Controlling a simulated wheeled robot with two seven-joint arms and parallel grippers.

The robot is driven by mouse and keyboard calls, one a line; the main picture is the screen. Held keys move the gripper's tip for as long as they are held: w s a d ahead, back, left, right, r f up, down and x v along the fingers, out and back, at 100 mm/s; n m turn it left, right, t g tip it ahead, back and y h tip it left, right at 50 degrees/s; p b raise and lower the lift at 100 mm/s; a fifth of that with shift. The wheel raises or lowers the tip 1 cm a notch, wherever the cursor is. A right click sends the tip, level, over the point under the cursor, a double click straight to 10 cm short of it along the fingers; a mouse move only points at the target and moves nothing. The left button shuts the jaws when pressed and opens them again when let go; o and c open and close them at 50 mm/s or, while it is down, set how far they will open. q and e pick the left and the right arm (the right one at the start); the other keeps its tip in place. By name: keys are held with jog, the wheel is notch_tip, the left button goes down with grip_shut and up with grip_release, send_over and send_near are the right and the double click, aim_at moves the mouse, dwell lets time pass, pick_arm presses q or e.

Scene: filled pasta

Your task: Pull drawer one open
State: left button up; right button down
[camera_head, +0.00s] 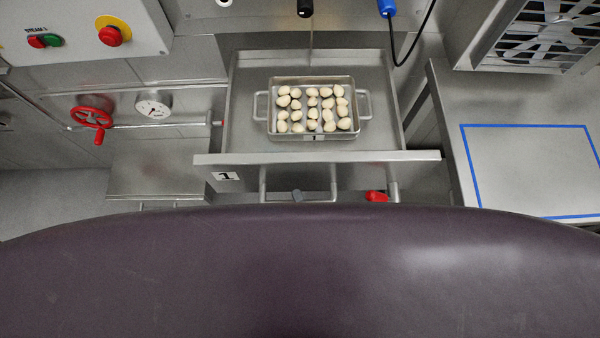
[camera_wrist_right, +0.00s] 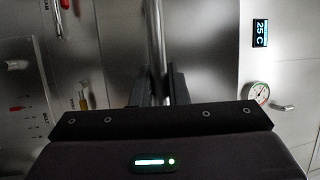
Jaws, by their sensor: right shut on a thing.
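Drawer one (camera_head: 215,158), a steel drawer with a "1" label on its front, stands pulled out in the head view. Inside it is a steel tray (camera_head: 363,104) with two side handles and rows of pale filled pasta. The drawer's bar handle (camera_head: 263,185) shows below the front edge, partly hidden by my dark body. In the right wrist view my right gripper (camera_wrist_right: 159,90) has its two dark fingers closed on either side of a round metal bar (camera_wrist_right: 156,35), which looks like the handle. The left gripper is not in view.
A red valve wheel (camera_head: 91,117) and a gauge (camera_head: 153,107) are on the left. A button box (camera_head: 80,30) is at the upper left. A counter with a blue taped rectangle (camera_head: 530,170) is on the right. A red handle (camera_head: 376,196) sits below the drawer front.

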jog(key=shift+s, duration=0.1)
jog(key=c, duration=1.4)
grip_release()
jog(key=b+v, duration=0.2)
jog(key=v, duration=0.5)
jog(key=shift+s+d, duration=0.15)
jog(key=shift+s, duration=0.25)
jog(key=shift+f, duration=0.1)
